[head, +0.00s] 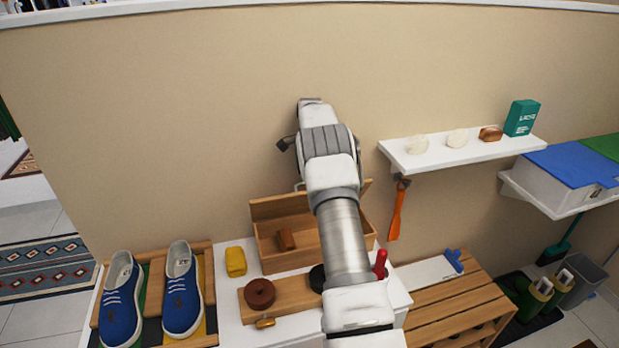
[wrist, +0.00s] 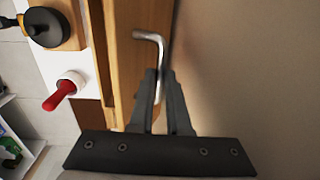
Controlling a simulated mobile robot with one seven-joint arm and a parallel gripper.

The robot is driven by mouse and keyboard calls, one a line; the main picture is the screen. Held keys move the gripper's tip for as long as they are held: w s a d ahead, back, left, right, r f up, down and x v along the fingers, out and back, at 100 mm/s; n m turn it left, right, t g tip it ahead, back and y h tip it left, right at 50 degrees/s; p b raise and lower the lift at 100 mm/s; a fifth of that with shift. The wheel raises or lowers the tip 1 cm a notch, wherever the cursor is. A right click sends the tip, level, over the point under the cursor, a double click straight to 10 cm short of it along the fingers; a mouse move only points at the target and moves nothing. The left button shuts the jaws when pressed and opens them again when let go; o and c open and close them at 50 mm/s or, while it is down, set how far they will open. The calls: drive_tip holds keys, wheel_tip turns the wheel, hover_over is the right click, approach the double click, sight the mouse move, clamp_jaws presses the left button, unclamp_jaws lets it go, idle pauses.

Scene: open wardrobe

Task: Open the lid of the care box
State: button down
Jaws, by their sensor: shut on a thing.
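The wooden care box (head: 268,252) stands on the white top by the wall, with its inside showing and a brown block (head: 287,239) in it. Its lid (head: 280,206) stands raised at the back, near the wall; my arm covers its middle. A bent silver handle (wrist: 150,36) on the lid shows in the wrist view. My gripper (wrist: 160,78) is shut on this handle, whose bar runs down between the fingers. In the head view my arm hides the fingers.
Blue shoes (head: 183,290) stand left. A white shelf (head: 460,150) and a hanging orange shoehorn (head: 397,212) are right.

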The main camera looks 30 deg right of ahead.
drive_tip(key=shift+s+a+f, duration=0.1)
drive_tip(key=shift+s+f, duration=0.05)
drive_tip(key=shift+f, duration=0.35)
drive_tip(key=c, duration=1.2)
unclamp_jaws()
drive_tip(key=shift+c, duration=0.2)
drive_tip(key=o, duration=0.4)
drive_tip(key=shift+w, duration=0.25)
drive_tip(key=shift+c, duration=0.2)
wheel_tip(320, 180, up, 18)
drive_tip(key=s, duration=0.1)
drive_tip(key=shift+p, duration=0.3)
drive_tip(key=shift+s+f, duration=0.1)
drive_tip(key=shift+f, duration=0.05)
